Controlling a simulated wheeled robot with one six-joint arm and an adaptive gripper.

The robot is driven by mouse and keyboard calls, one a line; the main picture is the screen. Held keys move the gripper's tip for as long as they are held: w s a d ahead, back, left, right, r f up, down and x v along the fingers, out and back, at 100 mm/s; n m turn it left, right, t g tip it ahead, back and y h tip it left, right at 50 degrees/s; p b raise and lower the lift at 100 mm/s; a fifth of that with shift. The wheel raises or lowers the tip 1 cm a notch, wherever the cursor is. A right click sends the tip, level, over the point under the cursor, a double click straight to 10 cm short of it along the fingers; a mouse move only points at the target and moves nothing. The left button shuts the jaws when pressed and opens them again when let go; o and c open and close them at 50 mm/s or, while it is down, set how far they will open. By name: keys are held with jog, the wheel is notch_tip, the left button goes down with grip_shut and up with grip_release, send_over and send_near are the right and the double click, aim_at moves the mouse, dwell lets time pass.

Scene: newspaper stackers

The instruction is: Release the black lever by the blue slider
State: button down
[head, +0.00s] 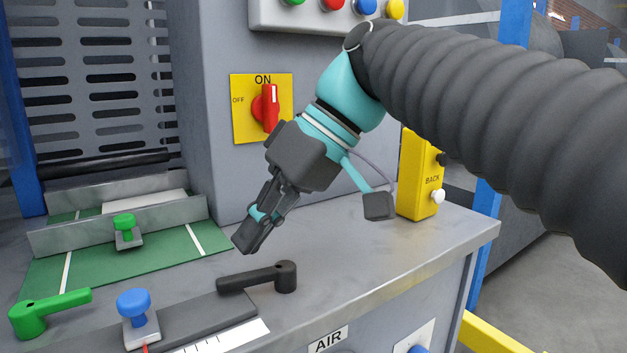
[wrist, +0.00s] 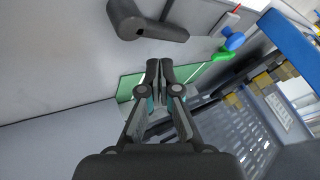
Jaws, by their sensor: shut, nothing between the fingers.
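The black lever (head: 258,277) lies on the grey metal top near its front edge, its arm pointing left from a round hub. It also shows at the top of the wrist view (wrist: 146,24). The blue slider (head: 134,305) is a blue knob on a small metal block, to the left of the lever on a dark rail; it also shows in the wrist view (wrist: 232,41). My gripper (head: 246,246) is shut and empty, above the metal top and behind the lever's arm in the head view. It appears apart from the lever.
A green lever (head: 45,311) and green knob (head: 125,223) sit to the left by a green plate (head: 160,250). A red switch (head: 266,107) is on the wall panel behind. A yellow box (head: 419,175) stands at the right. Bare metal top lies right of the black lever.

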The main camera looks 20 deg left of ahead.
jog(key=v, duration=0.9)
